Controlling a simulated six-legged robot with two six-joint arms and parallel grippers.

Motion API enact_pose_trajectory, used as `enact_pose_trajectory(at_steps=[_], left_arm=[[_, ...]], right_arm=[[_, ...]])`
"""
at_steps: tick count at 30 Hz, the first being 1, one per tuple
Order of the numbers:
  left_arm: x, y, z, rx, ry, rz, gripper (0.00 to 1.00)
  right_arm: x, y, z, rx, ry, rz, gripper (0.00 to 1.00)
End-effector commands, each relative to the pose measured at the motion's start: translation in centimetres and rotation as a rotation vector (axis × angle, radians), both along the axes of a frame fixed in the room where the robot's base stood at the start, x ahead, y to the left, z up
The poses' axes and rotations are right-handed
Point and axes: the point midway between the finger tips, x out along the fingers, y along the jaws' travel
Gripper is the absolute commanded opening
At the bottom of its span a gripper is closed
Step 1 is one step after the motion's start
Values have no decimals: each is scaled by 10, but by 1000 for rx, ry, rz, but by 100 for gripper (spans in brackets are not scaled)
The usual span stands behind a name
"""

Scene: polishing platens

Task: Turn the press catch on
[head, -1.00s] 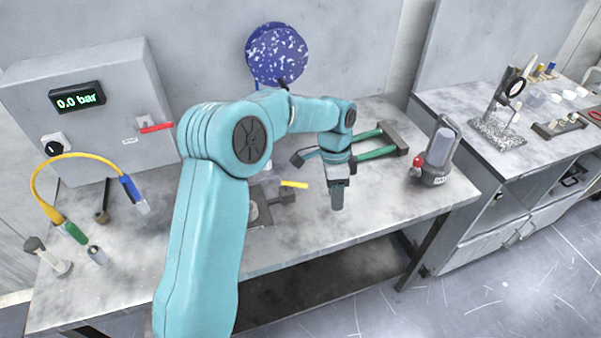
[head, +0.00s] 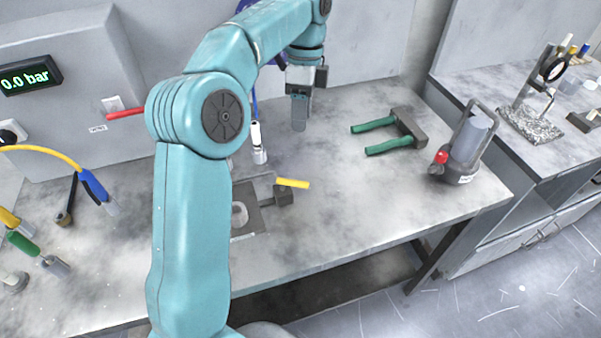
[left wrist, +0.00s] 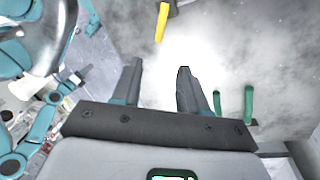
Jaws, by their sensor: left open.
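No label that I can read says which part is the press catch. A yellow lever (head: 293,183) sticks out to the right from a small dark block (head: 284,195) beside a grey plate fixture on the bench. It also shows at the top of the left wrist view (left wrist: 162,22). A red lever (head: 126,114) is on the front of the grey wall box. My left gripper (head: 299,122) is above the back of the bench, behind the yellow lever and apart from it. In the left wrist view its fingers (left wrist: 157,84) are apart with nothing between them. My right gripper is in neither view.
The grey box (head: 75,75) has a display reading 0.0 bar. Hoses with blue and green connectors lie at left. The bench (head: 350,200) is clear right of the yellow lever.

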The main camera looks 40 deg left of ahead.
Motion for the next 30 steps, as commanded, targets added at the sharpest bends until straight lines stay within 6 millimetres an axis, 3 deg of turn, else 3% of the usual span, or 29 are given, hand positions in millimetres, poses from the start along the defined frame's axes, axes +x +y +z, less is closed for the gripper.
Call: enact_pose_trajectory(at_steps=[5,21,30], left_arm=[[-7,-4,-14,0,3,-2,43],[-27,-20,-130,-2,5,0,43],[-29,-22,-160,-1,2,-1,43]], right_arm=[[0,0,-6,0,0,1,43],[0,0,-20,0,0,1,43],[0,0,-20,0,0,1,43]])
